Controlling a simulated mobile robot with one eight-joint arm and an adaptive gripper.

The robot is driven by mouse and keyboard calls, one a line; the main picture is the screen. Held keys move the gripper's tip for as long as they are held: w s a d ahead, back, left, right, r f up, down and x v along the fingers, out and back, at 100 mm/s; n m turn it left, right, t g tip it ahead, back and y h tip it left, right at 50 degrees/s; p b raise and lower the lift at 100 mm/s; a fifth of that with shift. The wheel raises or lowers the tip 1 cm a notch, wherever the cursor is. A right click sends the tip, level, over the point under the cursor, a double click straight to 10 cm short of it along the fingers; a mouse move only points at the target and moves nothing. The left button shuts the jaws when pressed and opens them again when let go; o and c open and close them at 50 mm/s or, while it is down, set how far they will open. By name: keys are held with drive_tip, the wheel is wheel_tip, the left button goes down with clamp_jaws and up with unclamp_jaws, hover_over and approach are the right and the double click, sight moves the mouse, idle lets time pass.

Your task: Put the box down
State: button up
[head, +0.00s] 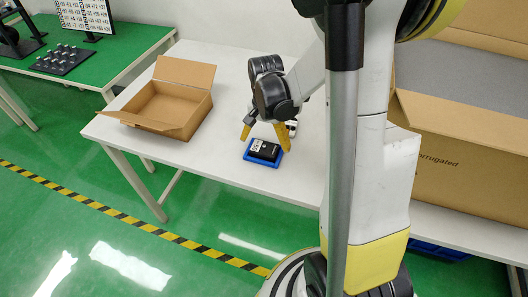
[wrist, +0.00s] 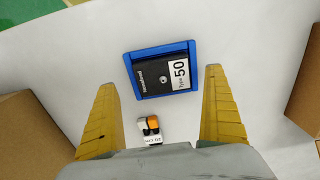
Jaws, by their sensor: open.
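A black box (wrist: 157,75) with a white label reading "Type 50" sits in a shallow blue tray (wrist: 160,48) on the white table. In the head view the black box (head: 264,150) and blue tray (head: 262,162) lie near the table's front edge. My gripper (head: 264,137) is open just above and behind them, its yellow fingers pointing down. In the wrist view my gripper (wrist: 160,105) has its fingers wide apart, with the box and tray ahead between the finger lines. The fingers appear apart from the box and hold nothing.
A small white and orange item (wrist: 149,128) lies between the fingers. An open cardboard box (head: 168,100) stands at left on the white table (head: 225,62). A large cardboard box (head: 460,150) stands at right. A green table (head: 105,55) is at far left.

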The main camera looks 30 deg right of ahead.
sight(264, 147)
drive_tip(key=f, duration=0.1)
drive_tip(key=f+b, duration=0.1)
drive_tip(key=f, duration=0.1)
drive_tip(key=shift+w+f, duration=0.3)
drive_tip(key=shift+f, duration=0.1)
drive_tip(key=shift+r, duration=0.1)
drive_tip(key=c, duration=1.4)
drive_tip(key=shift+r, duration=0.1)
wheel_tip(264, 147, up, 4)
drive_tip(key=shift+r+p, duration=0.25)
drive_tip(key=shift+p, duration=0.9)
drive_tip(key=s+d+r+p, duration=0.1)
drive_tip(key=s+d+r, duration=0.1)
drive_tip(key=s+d+r+p, duration=0.1)
drive_tip(key=s+d+r, duration=0.1)
drive_tip(key=s+d, duration=0.1)
drive_tip(key=s+d+r+p, duration=0.1)
drive_tip(key=s+d+r, duration=0.1)
drive_tip(key=s+d, duration=0.1)
drive_tip(key=shift+s+r, duration=0.15)
drive_tip(key=shift+s, duration=0.05)
